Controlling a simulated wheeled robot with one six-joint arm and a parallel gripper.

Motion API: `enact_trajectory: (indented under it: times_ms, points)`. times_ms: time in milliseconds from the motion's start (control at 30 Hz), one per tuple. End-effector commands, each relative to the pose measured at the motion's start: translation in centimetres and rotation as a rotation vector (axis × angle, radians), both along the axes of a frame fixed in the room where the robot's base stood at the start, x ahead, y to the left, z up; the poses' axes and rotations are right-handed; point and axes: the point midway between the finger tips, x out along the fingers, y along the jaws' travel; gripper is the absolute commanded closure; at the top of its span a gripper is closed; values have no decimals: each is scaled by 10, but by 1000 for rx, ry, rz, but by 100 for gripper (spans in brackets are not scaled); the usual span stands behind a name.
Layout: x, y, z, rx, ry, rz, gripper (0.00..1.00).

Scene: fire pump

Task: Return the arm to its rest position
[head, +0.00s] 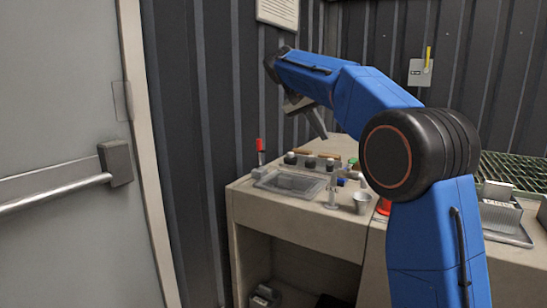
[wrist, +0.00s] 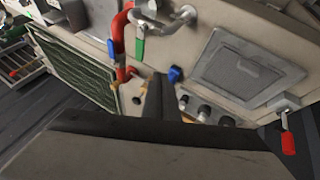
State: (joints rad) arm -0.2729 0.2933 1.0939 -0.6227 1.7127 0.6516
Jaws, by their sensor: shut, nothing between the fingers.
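My blue arm (head: 365,95) rises from the lower right of the head view, bends at a black elbow joint and reaches to the upper left. My gripper (head: 322,134) hangs above the back of the beige counter (head: 245,205), pointing down and to the right. In the wrist view my gripper (wrist: 158,82) is dark, with its fingers together and nothing held. It is apart from the counter fittings, as far as I can tell. The elbow hides part of the counter and the back wall.
A red pipe (wrist: 118,35) shows in the wrist view. A grey door (head: 60,120) with a push bar is at left. A switch box (head: 420,72) hangs on the ribbed wall.

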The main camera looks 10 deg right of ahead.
Motion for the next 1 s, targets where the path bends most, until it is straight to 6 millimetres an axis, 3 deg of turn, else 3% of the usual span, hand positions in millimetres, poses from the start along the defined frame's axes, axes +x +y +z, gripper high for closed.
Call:
enact_trajectory:
  times_ms: [167,467,767,1000]
  points:
    - [-48,-20,-4,50,24,78,100]
    - [-133,-43,-32,139,50,211,100]
    - [-225,-57,-77,226,50,328,100]
    - [-300,-60,-125,292,33,410,100]
